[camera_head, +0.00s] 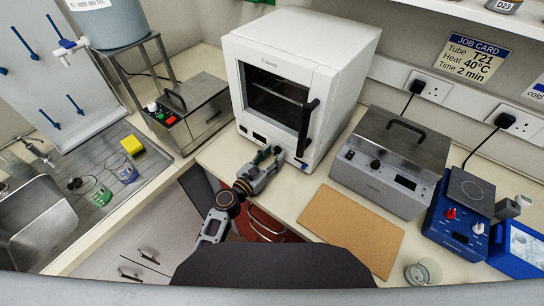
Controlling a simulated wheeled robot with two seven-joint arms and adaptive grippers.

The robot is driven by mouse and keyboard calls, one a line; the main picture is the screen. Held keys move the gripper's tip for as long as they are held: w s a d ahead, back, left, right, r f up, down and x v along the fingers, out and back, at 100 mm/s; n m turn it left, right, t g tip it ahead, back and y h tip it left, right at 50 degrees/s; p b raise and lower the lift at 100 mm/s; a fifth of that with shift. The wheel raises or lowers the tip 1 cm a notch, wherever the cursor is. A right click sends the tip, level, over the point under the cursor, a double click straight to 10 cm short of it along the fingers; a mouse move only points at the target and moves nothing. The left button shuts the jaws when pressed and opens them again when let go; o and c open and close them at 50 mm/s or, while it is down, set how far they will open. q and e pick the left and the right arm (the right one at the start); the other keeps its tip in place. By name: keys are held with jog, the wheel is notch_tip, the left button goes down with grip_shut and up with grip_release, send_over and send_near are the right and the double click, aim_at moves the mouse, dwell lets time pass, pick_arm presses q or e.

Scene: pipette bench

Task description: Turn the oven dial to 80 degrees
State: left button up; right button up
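The white oven (345,48) stands on the bench with its glass door closed and a black handle (308,120) on the door's right side. Its lower front strip has small dark panels (259,137) on the left and a small blue spot (304,167) near the right corner. No dial can be made out; my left gripper covers part of that strip. My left gripper (268,154) is right in front of the oven's lower front edge, its fingertips toward the strip. Whether it touches anything, or is open or shut, is unclear. My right gripper is not in view.
A metal bath (190,125) with red and green buttons stands left of the oven. Another metal unit (395,165) and a blue hotplate (460,220) stand to the right. A brown board (350,230) lies in front. A sink (40,215) is far left. A job card (468,57) reads 40°C.

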pick_arm(q)
jog(key=c, duration=0.7)
jog(key=shift+f+m, duration=0.1)
jog(key=shift+m, duration=0.3)
jog(key=shift+m+b, duration=1.15)
jog(key=shift+m, duration=0.45)
jog(key=shift+a+m+b, duration=0.15)
jog(key=shift+m+b, duration=0.35)
jog(key=shift+m, duration=0.7)
grip_shut()
jog(key=shift+r+m, duration=0.25)
jog(key=shift+m, duration=0.05)
jog(key=shift+r, duration=0.1)
